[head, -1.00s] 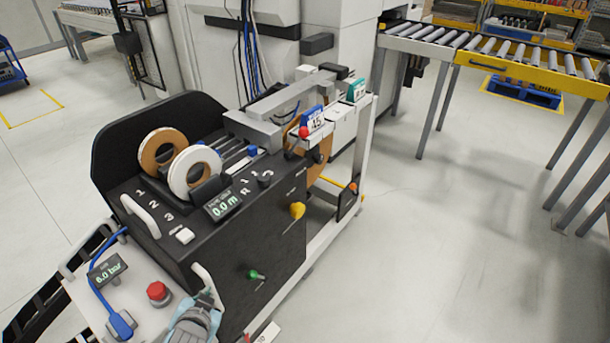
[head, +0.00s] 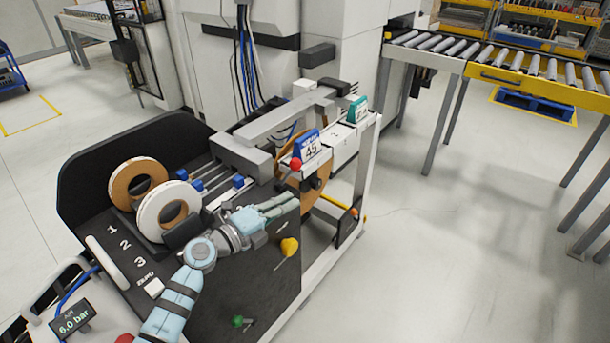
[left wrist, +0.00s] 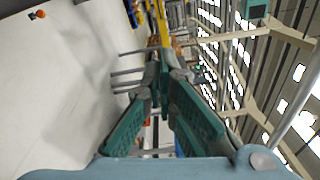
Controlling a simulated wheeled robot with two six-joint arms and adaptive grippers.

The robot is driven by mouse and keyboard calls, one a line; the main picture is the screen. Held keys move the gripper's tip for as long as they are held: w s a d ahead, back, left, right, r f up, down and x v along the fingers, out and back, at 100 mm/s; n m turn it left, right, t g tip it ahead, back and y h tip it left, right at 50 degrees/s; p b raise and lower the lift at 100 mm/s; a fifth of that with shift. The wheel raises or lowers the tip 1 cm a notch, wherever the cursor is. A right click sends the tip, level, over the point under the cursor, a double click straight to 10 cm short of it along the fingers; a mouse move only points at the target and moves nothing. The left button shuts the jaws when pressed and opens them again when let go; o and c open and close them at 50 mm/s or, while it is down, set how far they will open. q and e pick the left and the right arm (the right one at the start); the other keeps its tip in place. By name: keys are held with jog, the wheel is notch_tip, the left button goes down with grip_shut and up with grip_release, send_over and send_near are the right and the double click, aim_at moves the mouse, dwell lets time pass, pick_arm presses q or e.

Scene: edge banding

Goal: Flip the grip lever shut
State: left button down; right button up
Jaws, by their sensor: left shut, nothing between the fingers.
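The black edge-banding machine (head: 210,295) carries several levers: one with a red knob (head: 296,164) beside the blue "45" sign, one with a yellow knob (head: 289,247) on the front face, and one with a green knob (head: 238,321) lower down. No readable label shows which is the grip lever. My left gripper (head: 292,203) is shut and empty, above the panel's right end, below the red knob and above the yellow one. It hides part of the panel. Its green-padded fingers (left wrist: 164,68) also show in the left wrist view. My right gripper is out of view.
White and brown tape rolls (head: 167,211) stand on the machine, left of my gripper. A grey arm-like bar (head: 262,128) and the blue "45" sign (head: 309,145) rise behind it. A roller conveyor (head: 520,75) stands at the back right. The floor at right is clear.

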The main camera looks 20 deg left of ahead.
aim_at(288, 176)
pick_arm(q)
jog(key=b+x, duration=0.4)
jog(key=x, duration=0.6)
jog(key=a, duration=0.2)
jog(key=w+a, duration=0.1)
jog(key=a, duration=0.1)
jog(key=shift+r, duration=0.4)
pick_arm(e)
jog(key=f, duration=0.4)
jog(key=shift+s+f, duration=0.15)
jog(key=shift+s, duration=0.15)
